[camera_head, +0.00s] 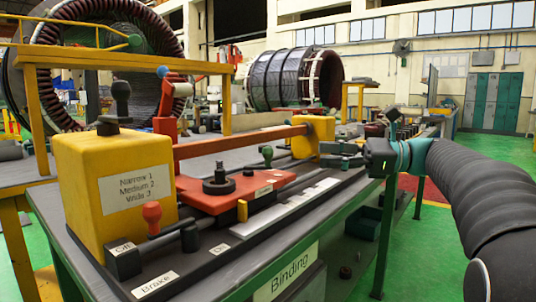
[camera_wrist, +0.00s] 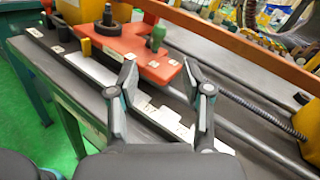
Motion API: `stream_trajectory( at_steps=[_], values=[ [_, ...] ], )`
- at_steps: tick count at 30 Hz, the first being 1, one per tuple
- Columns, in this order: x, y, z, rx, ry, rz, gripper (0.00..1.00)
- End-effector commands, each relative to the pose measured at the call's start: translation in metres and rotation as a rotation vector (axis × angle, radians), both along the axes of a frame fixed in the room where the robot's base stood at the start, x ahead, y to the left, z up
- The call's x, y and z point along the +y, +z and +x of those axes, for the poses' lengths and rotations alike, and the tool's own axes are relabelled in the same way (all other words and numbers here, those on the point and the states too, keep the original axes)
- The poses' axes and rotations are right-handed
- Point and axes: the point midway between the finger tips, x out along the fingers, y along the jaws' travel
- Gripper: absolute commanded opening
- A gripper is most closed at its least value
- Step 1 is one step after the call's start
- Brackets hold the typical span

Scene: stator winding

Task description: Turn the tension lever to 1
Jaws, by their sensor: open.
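No label I can read says tension, so I cannot tell for sure which lever it is. A green-knobbed lever (camera_head: 267,156) stands at the red plate (camera_head: 200,197), with a small unreadable label nearby; it also shows in the wrist view (camera_wrist: 157,35). A red-knobbed lever (camera_head: 152,215) stands on a black block near the front, beside an "Off" label. My gripper (camera_head: 340,155) is open and empty, right of the green-knobbed lever and apart from it. In the wrist view my gripper (camera_wrist: 160,90) has its fingers spread over the bench edge and white-labelled strip.
A yellow box (camera_head: 92,185) labelled "Narrow 1, Medium 2, Wide 3" stands at the left. A long orange-red bar (camera_head: 240,142) spans above the plate to another yellow block (camera_head: 314,130). A black round knob (camera_head: 218,180) stands on the plate. Open green floor lies right of the bench.

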Motion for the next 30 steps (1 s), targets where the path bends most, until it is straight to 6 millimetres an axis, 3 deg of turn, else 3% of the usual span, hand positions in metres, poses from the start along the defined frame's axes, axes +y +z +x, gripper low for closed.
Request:
stream_trajectory(
  at_steps=[18,24,30],
  values=[
    [0.106,-0.001,0.011,-0.002,0.002,-0.003,0.49],
    [0.125,-0.001,0.014,-0.002,0.000,-0.002,0.49],
    [0.131,0.000,0.015,-0.002,-0.001,-0.003,0.49]
  ],
)
